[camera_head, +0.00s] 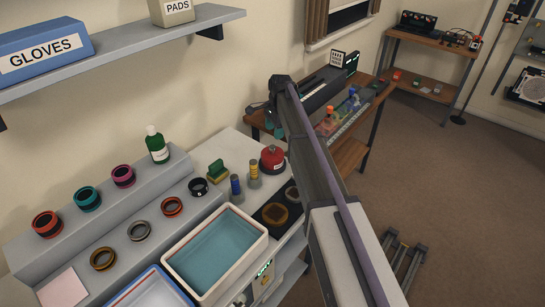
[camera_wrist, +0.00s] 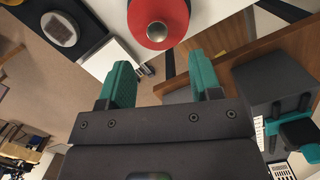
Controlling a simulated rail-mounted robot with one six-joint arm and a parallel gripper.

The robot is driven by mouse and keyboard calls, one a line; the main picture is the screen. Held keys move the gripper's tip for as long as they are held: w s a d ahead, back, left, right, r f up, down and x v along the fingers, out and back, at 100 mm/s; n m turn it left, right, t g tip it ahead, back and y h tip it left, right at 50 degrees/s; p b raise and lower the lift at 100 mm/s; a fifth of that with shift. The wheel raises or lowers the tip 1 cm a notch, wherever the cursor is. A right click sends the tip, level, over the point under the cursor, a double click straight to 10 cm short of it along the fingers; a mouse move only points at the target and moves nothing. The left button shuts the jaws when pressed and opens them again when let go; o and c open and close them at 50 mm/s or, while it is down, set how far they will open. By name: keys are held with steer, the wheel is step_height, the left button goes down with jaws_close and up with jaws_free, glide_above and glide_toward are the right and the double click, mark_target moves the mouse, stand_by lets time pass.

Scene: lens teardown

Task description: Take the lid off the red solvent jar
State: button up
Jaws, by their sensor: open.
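The red solvent jar (camera_head: 272,164) stands upright on the grey bench, at the bench's right end in the head view. Its lid (camera_head: 271,150), with a small dark knob, is seated on top. In the wrist view the red round lid (camera_wrist: 143,18) shows at the top edge, partly cut off, with a shiny grey knob (camera_wrist: 157,32). My gripper (camera_wrist: 160,75) has its two teal fingers wide apart with nothing between them. The lid lies beyond the fingertips, apart from them. In the head view my gripper (camera_head: 275,120) is partly hidden by my arm, above and behind the jar.
Yellow (camera_head: 254,170) and blue (camera_head: 236,185) cylinders and a green block (camera_head: 216,169) stand left of the jar. A dark mat (camera_head: 266,226) with round parts lies in front. A green bottle (camera_head: 157,146) stands on the step. A wooden desk with a keyboard (camera_head: 318,87) is beyond.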

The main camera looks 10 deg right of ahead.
mark_target(272, 146)
steer(key=f+b, duration=0.2)
steer(key=f, duration=0.1)
steer(key=f+b, duration=0.2)
steer(key=a+f+b, duration=0.1)
steer(key=f+b, duration=0.2)
steer(key=shift+s+f, duration=0.35)
steer(key=shift+r, duration=0.2)
steer(key=c, duration=1)
